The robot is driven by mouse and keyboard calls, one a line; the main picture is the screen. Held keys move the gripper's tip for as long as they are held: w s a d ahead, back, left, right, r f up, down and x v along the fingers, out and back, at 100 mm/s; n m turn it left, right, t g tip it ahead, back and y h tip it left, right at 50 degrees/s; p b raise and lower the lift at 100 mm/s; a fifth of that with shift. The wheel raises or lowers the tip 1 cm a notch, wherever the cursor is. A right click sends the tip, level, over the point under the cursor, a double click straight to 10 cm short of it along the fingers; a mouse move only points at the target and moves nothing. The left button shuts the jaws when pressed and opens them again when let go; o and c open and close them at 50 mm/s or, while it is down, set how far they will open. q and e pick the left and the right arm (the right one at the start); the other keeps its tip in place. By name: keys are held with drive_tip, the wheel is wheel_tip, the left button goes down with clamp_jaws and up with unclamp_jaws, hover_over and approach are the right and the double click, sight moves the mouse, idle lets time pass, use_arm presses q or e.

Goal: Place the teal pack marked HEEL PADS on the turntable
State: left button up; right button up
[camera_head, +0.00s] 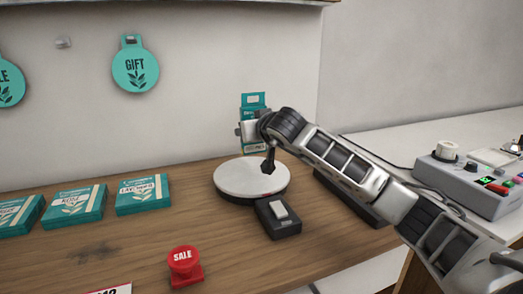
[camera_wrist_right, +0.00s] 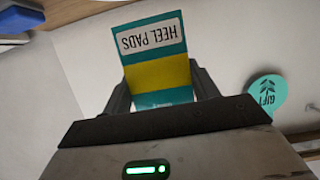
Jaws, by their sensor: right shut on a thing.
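The teal HEEL PADS pack (camera_wrist_right: 155,75) with a yellow band fills the space between my right gripper's fingers (camera_wrist_right: 161,92) in the right wrist view, its label upside down there. In the head view the pack (camera_head: 253,100) stands roughly upright, partly hidden behind my right gripper (camera_head: 250,130). My right gripper is shut on it. The turntable (camera_head: 238,179) is a round white disc on a dark base on the wooden counter. The pack appears above or just behind the disc's far edge; I cannot tell its exact height. My left gripper is not in view.
A dark box with a pale switch (camera_head: 280,211) sits at the turntable's front right. Several teal packs (camera_head: 143,194) lie at the left. A red SALE button (camera_head: 184,262) stands in front. A GIFT tag (camera_head: 135,68) hangs on the wall. The disc's visible top is bare.

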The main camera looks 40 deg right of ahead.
sight(264, 150)
drive_tip(key=shift+w+d+f, duration=0.15)
drive_tip(key=shift+d+f, duration=0.85)
drive_tip(key=shift+f, duration=0.2)
drive_tip(key=f, duration=0.3)
drive_tip(key=shift+d+f, duration=0.15)
drive_tip(key=shift+d, duration=0.2)
drive_tip(key=shift+f, duration=0.25)
drive_tip(key=shift+f, duration=0.15)
drive_tip(key=o, duration=1)
drive_tip(key=shift+c, duration=0.2)
